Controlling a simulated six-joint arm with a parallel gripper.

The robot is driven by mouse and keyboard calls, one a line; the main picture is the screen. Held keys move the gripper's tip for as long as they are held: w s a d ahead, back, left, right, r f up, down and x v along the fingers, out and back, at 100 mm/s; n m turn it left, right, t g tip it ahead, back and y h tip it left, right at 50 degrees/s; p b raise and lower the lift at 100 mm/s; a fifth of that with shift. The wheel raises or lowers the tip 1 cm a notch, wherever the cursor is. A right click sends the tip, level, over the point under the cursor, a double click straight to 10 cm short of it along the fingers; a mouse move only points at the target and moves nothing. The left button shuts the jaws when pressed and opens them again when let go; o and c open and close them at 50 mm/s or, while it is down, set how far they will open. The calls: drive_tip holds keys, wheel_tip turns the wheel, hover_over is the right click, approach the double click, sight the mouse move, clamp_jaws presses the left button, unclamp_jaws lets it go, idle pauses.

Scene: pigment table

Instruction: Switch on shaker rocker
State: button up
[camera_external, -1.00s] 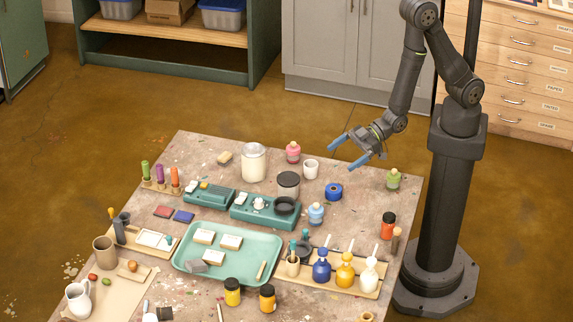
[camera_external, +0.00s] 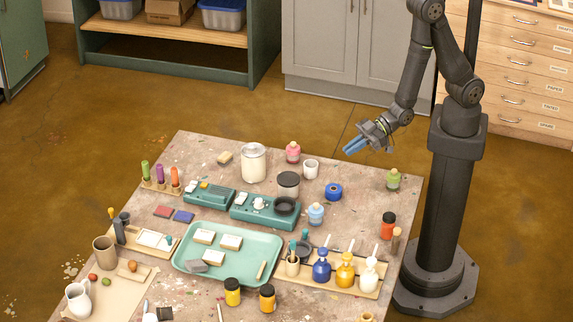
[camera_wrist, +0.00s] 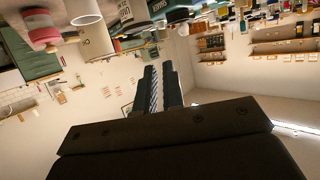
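Two teal devices stand on the table. The right one (camera_external: 268,217) carries a pale rocker-like part (camera_external: 241,199), a white knob (camera_external: 259,204) and a dark round holder. The left one (camera_external: 208,196) carries small pale and yellow parts on top. I cannot tell which is the shaker, nor the position of any rocker. My gripper (camera_external: 347,150) is in the air above the table's far right edge, right of both devices and apart from them. Its blue fingers lie together, empty. The wrist view also shows the fingers (camera_wrist: 160,72) close together; neither device is clearly identifiable there.
A pink-capped bottle (camera_external: 293,153), white cup (camera_external: 311,169), blue roll (camera_external: 333,191) and dark-lidded jar (camera_external: 288,183) stand between my gripper and the devices. A tall white jar (camera_external: 253,163) is behind them. A green tray (camera_external: 268,244) lies in front.

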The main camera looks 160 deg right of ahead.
wheel_tip(320, 180, up, 10)
drive_tip(key=shift+r, duration=0.1)
clamp_jaws()
drive_tip(key=w+d+f+m+g, duration=0.1)
drive_tip(key=w+d+m+g, duration=0.85)
drive_tip(key=w+d, duration=1.25)
drive_tip(key=shift+m+t, duration=0.25)
drive_tip(key=shift+t, duration=0.1)
drive_tip(key=f, duration=0.1)
drive_tip(key=w+a+f, duration=0.1)
drive_tip(key=f, duration=0.2)
drive_tip(key=shift+w+a+f, duration=0.15)
drive_tip(key=shift+w+a, duration=0.1)
drive_tip(key=shift+a, duration=0.05)
hover_over(236, 200)
drive_tip(key=s+a, duration=0.1)
drive_tip(key=a, duration=0.2)
wheel_tip(236, 200, down, 7)
drive_tip(key=shift+f, duration=0.1)
wheel_tip(236, 200, down, 2)
drive_tip(key=shift+w+f, duration=0.25)
drive_tip(key=shift+f, duration=0.6)
